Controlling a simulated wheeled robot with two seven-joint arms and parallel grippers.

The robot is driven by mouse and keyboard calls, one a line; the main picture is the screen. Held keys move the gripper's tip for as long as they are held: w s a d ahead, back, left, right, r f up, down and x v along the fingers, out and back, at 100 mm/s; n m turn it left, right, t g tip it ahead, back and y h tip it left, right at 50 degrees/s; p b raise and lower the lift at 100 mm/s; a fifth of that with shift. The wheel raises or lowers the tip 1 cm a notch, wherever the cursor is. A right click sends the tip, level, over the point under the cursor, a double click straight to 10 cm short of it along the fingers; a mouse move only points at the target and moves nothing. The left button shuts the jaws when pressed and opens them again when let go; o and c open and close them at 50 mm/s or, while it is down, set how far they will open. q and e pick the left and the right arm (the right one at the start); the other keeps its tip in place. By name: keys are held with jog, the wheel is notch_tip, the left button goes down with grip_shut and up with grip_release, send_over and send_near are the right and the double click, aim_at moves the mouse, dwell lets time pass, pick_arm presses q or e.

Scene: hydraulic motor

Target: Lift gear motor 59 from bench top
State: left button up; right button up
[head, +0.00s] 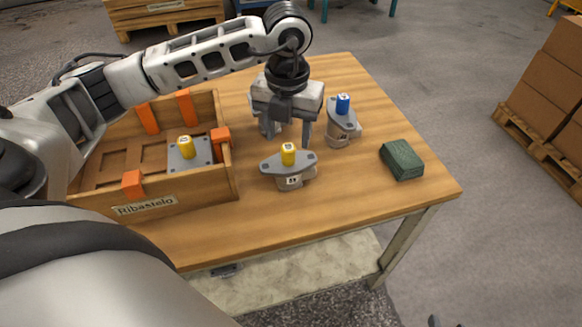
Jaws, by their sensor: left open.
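A grey gear motor with a yellow shaft end (297,174) stands on the wooden bench top (330,215). Its small white label is too small to read surely. A second grey motor with a blue shaft end (340,128) stands behind it to the right, and its label is not readable either. My left gripper (288,136) points down with its fingers apart and empty. In the picture it is just behind the yellow-shafted motor and left of the blue-shafted one; its height above the bench is hard to tell. My right gripper is not in view.
A wooden crate (190,201) with orange dividers stands at the left, holding a grey part with a yellow shaft end (187,151). A dark green block (402,160) lies at the right. The front of the bench is clear. Stacked boxes (548,85) stand on a pallet beyond.

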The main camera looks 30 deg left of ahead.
aim_at(289, 146)
pick_arm(q)
notch_tip(289, 146, down, 5)
jog(key=shift+s+d+r, duration=0.1)
grip_shut()
jog(key=shift+r, duration=0.1)
dwell(1.4)
